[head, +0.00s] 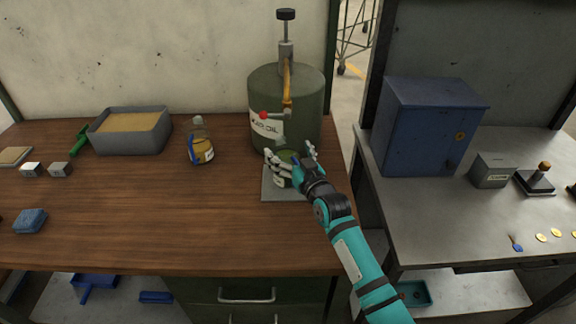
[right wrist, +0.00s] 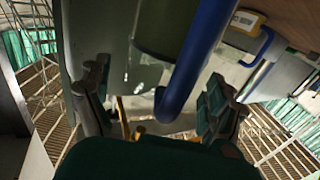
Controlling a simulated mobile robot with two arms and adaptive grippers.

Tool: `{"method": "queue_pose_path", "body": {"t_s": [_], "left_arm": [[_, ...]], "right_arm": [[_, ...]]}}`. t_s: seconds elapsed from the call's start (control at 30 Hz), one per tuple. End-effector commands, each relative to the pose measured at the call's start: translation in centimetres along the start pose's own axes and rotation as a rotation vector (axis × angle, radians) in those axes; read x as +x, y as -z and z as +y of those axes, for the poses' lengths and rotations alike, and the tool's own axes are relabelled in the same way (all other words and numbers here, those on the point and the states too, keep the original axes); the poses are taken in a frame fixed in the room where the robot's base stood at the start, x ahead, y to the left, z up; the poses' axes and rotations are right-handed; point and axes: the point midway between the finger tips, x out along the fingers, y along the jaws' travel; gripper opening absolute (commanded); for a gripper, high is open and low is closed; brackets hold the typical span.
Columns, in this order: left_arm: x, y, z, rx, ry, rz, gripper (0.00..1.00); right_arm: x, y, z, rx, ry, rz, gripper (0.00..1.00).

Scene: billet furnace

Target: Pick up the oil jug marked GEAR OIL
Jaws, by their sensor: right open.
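My right gripper (head: 291,158) is open at a small jug with a green top (head: 286,156), on a grey pad (head: 275,192) in front of the green drum. The gripper hides much of this jug, and I cannot read a label on it. In the right wrist view its blue handle (right wrist: 195,62) runs between the open fingers (right wrist: 155,98); I cannot tell whether they touch it. The green drum (head: 300,92) has a white label that seems to read GEAR OIL. A second jug (head: 201,143), with amber oil and a blue handle, stands left; its label is unreadable. My left gripper is not in view.
A grey tray of sand-coloured material (head: 131,110) and a green scoop (head: 79,139) lie at the back left. A blue cabinet (head: 425,125) stands on the grey bench to the right. The front middle of the wooden bench (head: 170,225) is clear.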

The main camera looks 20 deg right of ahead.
Motion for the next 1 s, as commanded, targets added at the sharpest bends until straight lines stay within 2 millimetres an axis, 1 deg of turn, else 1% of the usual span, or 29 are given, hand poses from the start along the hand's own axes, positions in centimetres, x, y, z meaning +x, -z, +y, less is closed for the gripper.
{"method": "queue_pose_path", "body": {"t_s": [0.03, 0.1, 0.33, 0.37, 0.7, 1.0], "left_arm": [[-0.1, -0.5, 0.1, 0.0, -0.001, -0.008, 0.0], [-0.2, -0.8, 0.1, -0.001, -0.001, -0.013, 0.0], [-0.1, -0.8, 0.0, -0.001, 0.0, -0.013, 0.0], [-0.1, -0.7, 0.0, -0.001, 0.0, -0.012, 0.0], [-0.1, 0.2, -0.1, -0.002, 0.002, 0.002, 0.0], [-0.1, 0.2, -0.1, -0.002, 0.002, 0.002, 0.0]], "right_arm": [[0.5, 0.1, 0.0, 0.0, 0.0, 0.001, 0.92], [0.9, 0.0, 0.0, 0.0, 0.0, 0.0, 0.92], [1.0, -0.1, 0.0, 0.0, 0.0, 0.0, 0.92], [1.0, -0.1, 0.0, 0.0, 0.0, 0.0, 0.89], [1.0, -0.1, 0.0, 0.0, 0.0, 0.0, 0.45], [1.0, -0.1, 0.0, 0.0, 0.0, 0.0, 0.06]]}}
